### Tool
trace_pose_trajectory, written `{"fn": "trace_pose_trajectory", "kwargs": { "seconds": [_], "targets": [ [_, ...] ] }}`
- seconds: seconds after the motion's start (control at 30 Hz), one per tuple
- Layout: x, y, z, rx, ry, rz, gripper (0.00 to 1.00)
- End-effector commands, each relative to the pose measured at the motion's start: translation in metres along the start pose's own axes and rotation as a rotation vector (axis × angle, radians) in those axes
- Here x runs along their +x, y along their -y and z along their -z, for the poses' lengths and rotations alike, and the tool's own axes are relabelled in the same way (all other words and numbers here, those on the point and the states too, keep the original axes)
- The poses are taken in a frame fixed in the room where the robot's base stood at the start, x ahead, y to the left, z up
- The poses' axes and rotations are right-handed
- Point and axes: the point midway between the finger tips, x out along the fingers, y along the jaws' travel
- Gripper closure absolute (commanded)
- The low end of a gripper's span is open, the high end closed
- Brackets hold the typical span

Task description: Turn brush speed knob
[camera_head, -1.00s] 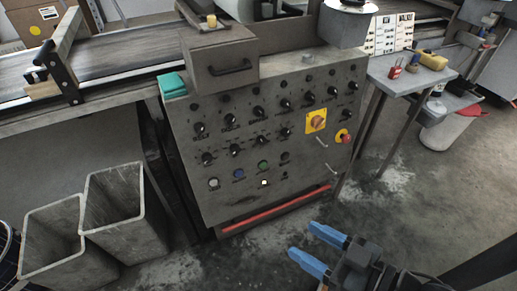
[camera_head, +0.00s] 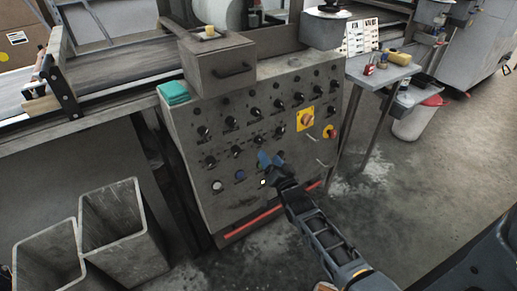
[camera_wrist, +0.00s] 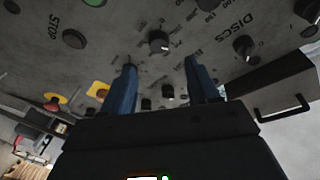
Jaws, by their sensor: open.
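The grey control panel (camera_head: 222,210) carries rows of black knobs, such as one at its upper left (camera_head: 204,131). I cannot read which knob is labelled brush speed. My gripper (camera_head: 266,160) has blue fingers and is in front of the lower middle of the panel, hiding some controls there. In the wrist view my gripper (camera_wrist: 160,64) is open, its fingers apart with nothing between them. A black knob (camera_wrist: 158,42) shows just beyond the fingertips, between their lines. A "DISCS" label and another knob (camera_wrist: 242,46) are to its right. I cannot tell whether the fingers touch the panel.
A yellow-backed rotary switch (camera_head: 306,118) and a red emergency button (camera_head: 331,131) are at the panel's right. A drawer box (camera_head: 216,70) and a teal cloth (camera_head: 173,92) sit on top. Grey bins (camera_head: 125,235) stand at lower left.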

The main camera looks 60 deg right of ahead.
Motion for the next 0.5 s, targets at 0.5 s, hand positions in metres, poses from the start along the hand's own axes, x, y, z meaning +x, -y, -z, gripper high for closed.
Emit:
{"fn": "trace_pose_trajectory", "kwargs": {
  "seconds": [0.5],
  "targets": [
    [0.063,-0.002,0.002,0.011,-0.007,-0.006,0.40]
  ]
}}
